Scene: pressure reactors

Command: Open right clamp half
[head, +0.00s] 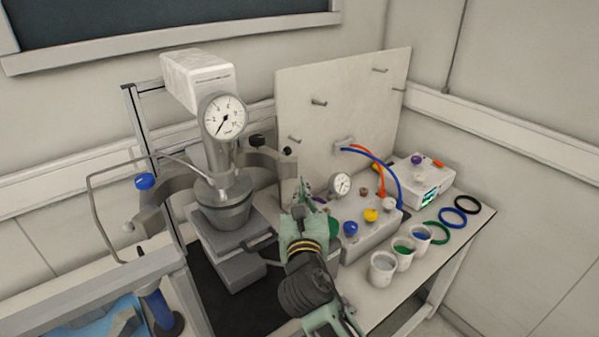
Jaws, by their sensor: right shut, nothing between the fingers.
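The reactor stands at the left centre, with a dark grey vessel (225,208) under a head that carries a round pressure gauge (224,116). The right clamp half (268,160) is a grey curved piece that sticks out to the right of the reactor head, apart from the vessel's rim. The left clamp half (162,200) sticks out to the left in the same way. My right gripper (305,198) is shut and empty, below and right of the right clamp half, in front of the upright panel. My left gripper is not in view.
A control box (365,225) with coloured knobs and a small gauge stands right of my right gripper. White cups (383,268) and coloured rings (454,218) lie farther right. The upright panel (335,110) stands behind. A bent metal tube frame (95,205) is at left.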

